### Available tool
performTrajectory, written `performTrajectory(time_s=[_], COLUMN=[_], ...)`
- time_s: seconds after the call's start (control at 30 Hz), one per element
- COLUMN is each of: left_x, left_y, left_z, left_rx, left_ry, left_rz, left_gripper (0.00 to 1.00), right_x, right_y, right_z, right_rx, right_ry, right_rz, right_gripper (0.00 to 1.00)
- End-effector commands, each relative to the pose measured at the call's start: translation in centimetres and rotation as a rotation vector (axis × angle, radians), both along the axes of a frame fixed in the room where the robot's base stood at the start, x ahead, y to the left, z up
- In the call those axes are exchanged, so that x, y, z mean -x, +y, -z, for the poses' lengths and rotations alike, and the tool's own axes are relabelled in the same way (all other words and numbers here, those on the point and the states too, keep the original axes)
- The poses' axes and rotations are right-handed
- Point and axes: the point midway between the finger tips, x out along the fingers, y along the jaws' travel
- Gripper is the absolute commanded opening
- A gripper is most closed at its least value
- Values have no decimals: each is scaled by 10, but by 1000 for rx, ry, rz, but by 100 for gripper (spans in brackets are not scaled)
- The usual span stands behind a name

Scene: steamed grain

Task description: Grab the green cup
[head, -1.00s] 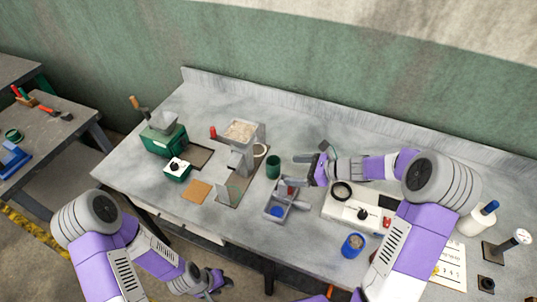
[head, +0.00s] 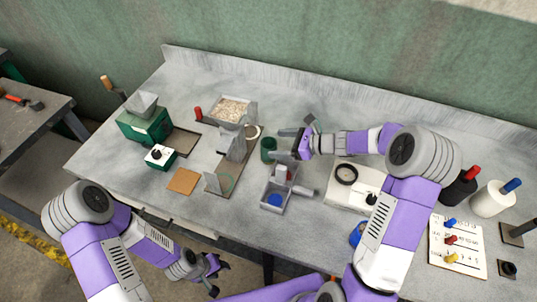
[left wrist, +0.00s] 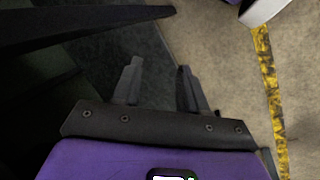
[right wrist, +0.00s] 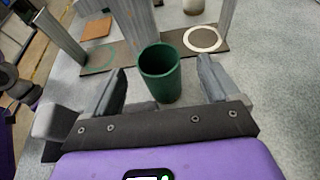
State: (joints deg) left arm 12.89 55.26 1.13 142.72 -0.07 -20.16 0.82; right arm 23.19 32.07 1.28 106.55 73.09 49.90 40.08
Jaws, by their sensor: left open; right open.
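The green cup (head: 268,149) stands upright on the grey workbench, just right of the machine with the grain hopper. In the right wrist view the cup (right wrist: 160,75) is in the gap between the fingertips, open top up, and it looks empty. My right gripper (head: 287,144) is open, reaching in from the right, with its fingers at the cup; whether they touch it I cannot tell. It also shows in the right wrist view (right wrist: 162,80). My left gripper (head: 214,276) is open and empty, low in front of the bench, over the floor; the left wrist view (left wrist: 158,80) shows it.
The grain hopper machine (head: 232,112) stands close left of the cup. A grey bin (head: 270,202) with blue and red items lies in front of it. A white device with a black ring (head: 347,193) is right. A green grinder (head: 145,122) stands at the left.

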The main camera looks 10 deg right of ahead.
Motion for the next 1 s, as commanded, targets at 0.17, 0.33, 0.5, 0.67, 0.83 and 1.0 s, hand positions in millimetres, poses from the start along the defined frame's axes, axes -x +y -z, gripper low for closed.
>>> performTrajectory(time_s=[0.17, 0.33, 0.5, 0.67, 0.83, 1.0], left_x=[0, 0, 0, 0, 0, 0], left_y=[0, 0, 0, 0, 0, 0], left_z=[6, 10, 9, 9, 9, 9], left_rx=[0, 0, 0, 0, 0, 0], left_ry=[0, 0, 0, 0, 0, 0], left_rz=[0, 0, 0, 0, 0, 0], left_gripper=[43, 43, 43, 43, 43, 43], right_x=[-11, -22, -22, -22, -22, -22], right_y=[22, 37, 38, 37, 37, 37], right_z=[10, 17, 17, 17, 17, 17], right_rx=[-1, -1, 0, 1, 1, 0], right_ry=[0, -1, 0, -1, -1, 0], right_rz=[-4, -2, -1, 0, 0, 0], right_gripper=[88, 88, 88, 70, 44, 18])
